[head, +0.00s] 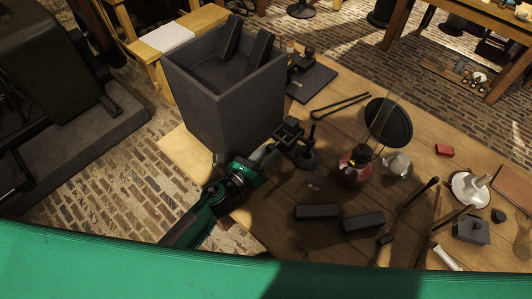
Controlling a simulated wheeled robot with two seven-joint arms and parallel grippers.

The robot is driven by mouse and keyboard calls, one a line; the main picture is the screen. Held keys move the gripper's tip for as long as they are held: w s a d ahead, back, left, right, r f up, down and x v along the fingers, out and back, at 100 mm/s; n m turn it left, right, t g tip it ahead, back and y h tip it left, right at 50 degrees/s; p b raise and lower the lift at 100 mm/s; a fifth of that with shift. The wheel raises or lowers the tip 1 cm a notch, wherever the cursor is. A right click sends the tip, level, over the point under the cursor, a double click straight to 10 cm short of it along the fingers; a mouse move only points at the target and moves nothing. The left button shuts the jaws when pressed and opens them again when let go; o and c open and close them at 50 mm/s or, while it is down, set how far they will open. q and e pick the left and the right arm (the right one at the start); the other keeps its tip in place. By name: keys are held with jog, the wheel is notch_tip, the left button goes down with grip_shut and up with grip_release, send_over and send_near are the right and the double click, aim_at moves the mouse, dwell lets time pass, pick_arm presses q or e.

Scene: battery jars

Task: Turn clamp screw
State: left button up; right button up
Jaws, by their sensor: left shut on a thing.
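My left arm comes in from the lower left, and its left gripper (291,137) is at the small dark stand (306,158) beside the grey bin. The gripper is shut on a small part at the clamp of this stand, which I take to be the clamp screw. The fingers and the dark clamp overlap in the head view, so the screw itself is mostly hidden. The stand has a round dark base on the wooden table and appears upright. My right gripper is not in view.
A large grey open bin (226,112) stands close behind the gripper. A red-based jar (355,168) and a black round disc (388,122) are to the right. Two dark blocks (317,212) (362,222) lie in front on the wooden table (270,222).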

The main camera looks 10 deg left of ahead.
pick_arm(q)
jog(key=shift+n, duration=1)
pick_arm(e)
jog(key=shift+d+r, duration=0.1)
pick_arm(q)
jog(key=o, duration=1)
jog(key=b+v, duration=0.3)
jog(key=v, duration=0.8)
jog(key=shift+f, duration=0.15)
jog(key=shift+b+v, duration=0.5)
jog(key=shift+v, duration=0.75)
jog(key=shift+s+a, duration=0.15)
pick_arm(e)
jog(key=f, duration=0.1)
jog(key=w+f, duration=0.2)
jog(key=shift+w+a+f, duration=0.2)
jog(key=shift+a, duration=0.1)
